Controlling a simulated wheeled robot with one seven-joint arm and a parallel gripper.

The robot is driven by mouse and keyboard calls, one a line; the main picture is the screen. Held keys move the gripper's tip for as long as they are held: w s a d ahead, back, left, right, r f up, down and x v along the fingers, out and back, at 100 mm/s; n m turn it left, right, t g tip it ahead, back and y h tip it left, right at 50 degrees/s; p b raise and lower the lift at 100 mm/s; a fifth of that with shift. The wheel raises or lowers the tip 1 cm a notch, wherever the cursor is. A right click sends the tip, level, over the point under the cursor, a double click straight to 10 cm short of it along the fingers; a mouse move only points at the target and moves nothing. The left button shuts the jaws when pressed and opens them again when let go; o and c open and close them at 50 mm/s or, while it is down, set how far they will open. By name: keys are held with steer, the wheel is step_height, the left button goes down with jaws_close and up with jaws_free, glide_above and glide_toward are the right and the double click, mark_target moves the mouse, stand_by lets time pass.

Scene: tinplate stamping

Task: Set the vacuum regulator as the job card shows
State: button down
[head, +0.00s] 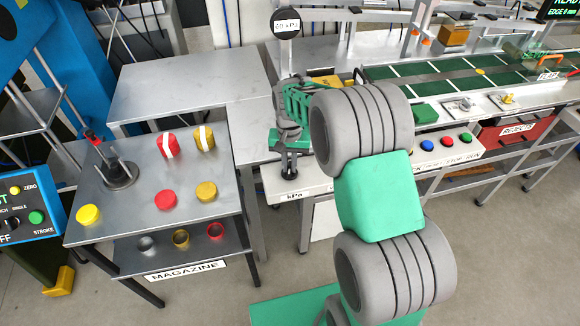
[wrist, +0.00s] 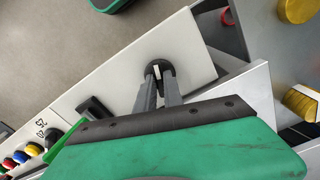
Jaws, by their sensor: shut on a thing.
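The vacuum regulator's dark round knob (wrist: 152,66) is between my fingertips in the wrist view, with a pale mark on it. My gripper (wrist: 160,88) is shut on this knob. In the head view my gripper (head: 289,165) points down at the left end of the white panel, just above the "kPa" label (head: 294,195). The fingers cover much of the knob there. A round black gauge (head: 287,24) on a post has a white readout ending in "0 kPa"; its first digit is too small to be sure of. I cannot make out a job card.
Blue, green and red buttons (head: 447,144) sit further right on the panel. A magazine table (head: 120,215) with red and yellow tins stands at left. A conveyor (head: 440,85) and a red rejects bin (head: 515,135) are at right. A bare grey table (head: 185,85) lies behind.

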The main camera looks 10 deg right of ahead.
mark_target(289, 167)
steer(key=n+b, duration=0.1)
steer(key=n, duration=0.4)
steer(key=shift+n, duration=0.4)
stand_by(0.3)
steer(key=c, duration=1.5)
jaws_free()
steer(key=shift+o, duration=0.2)
steer(key=shift+r, duration=0.1)
step_height(289, 167, up, 8)
steer(key=shift+f+b, duration=0.15)
steer(key=shift+b, duration=0.6)
